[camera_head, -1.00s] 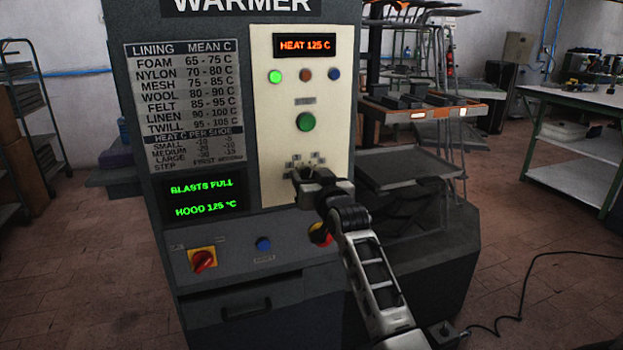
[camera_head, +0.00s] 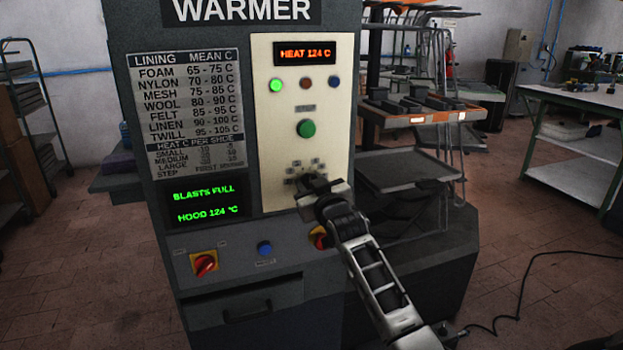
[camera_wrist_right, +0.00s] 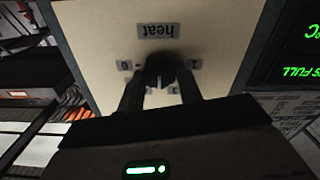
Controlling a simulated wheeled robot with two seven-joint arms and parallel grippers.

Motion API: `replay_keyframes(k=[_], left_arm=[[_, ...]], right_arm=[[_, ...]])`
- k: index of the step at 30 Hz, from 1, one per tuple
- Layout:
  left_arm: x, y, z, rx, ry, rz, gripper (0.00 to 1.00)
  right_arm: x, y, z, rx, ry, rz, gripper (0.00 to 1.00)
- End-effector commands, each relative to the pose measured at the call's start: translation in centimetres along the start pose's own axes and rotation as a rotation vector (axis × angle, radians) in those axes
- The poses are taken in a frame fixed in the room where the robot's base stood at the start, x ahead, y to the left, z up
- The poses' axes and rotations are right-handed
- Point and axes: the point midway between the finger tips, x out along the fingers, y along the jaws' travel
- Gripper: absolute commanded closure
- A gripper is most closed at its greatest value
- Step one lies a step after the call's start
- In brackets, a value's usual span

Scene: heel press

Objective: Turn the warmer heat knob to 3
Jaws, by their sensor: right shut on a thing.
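The warmer (camera_head: 140,30) is a tall grey cabinet with a cream control panel (camera_head: 275,150). Its heat knob (camera_wrist_right: 160,66) is dark and round, seen in the right wrist view under an upside-down "heat" label (camera_wrist_right: 158,31). Number plates ring it, one on each side; others are partly hidden. My right gripper (camera_wrist_right: 160,80) is shut on the knob, a finger on each side. In the head view my right gripper (camera_head: 316,184) covers most of the knob, so its setting cannot be read. The orange display (camera_head: 305,53) reads HEAT 124 C. My left gripper is not in view.
Above the knob are a green button (camera_head: 306,128) and several small lamps. Below are a red-on-yellow switch (camera_head: 204,263), a blue button (camera_head: 264,248), and another red-and-yellow control (camera_head: 319,238) beside my arm. A rack with trays (camera_head: 420,112) stands to the right.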

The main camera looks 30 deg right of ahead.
Motion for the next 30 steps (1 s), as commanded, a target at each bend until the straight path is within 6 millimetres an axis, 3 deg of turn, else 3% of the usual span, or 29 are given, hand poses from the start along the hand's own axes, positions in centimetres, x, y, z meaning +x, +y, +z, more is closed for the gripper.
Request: replay_keyframes(k=[15,30], left_arm=[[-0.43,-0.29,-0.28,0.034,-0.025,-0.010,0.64],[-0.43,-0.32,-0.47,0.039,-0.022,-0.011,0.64]], right_arm=[[0.00,-0.08,0.03,-0.293,-0.002,0.000,0.88],[0.00,-0.16,0.11,-0.329,-0.002,0.000,0.88]])
